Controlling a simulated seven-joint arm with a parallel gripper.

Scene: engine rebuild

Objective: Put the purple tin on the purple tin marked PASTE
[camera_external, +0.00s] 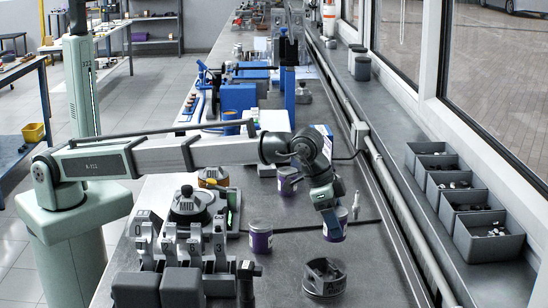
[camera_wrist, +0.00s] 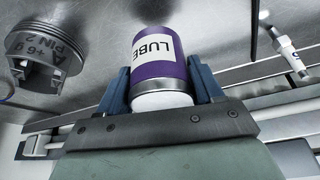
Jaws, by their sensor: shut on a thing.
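My gripper (camera_external: 329,205) is shut on a purple tin with a white label (camera_external: 334,228). In the wrist view the fingers (camera_wrist: 160,82) press on both sides of this purple tin (camera_wrist: 158,62), and its label reads LUBE. I cannot tell how far the held tin is above the bench. Another purple tin (camera_external: 261,238) stands upright on the bench to the left of my gripper. A further purple tin (camera_external: 288,182) stands farther back, partly behind my arm. The writing on these two is too small to read, so I cannot tell which is marked PASTE.
A grey piston (camera_external: 325,278) stands in front of my gripper; it also shows in the wrist view (camera_wrist: 45,55). A spark plug (camera_external: 356,206) is to the right. Numbered grey levers (camera_external: 180,248) and a dark round part (camera_external: 193,207) crowd the left. Bins (camera_external: 487,235) line the window ledge.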

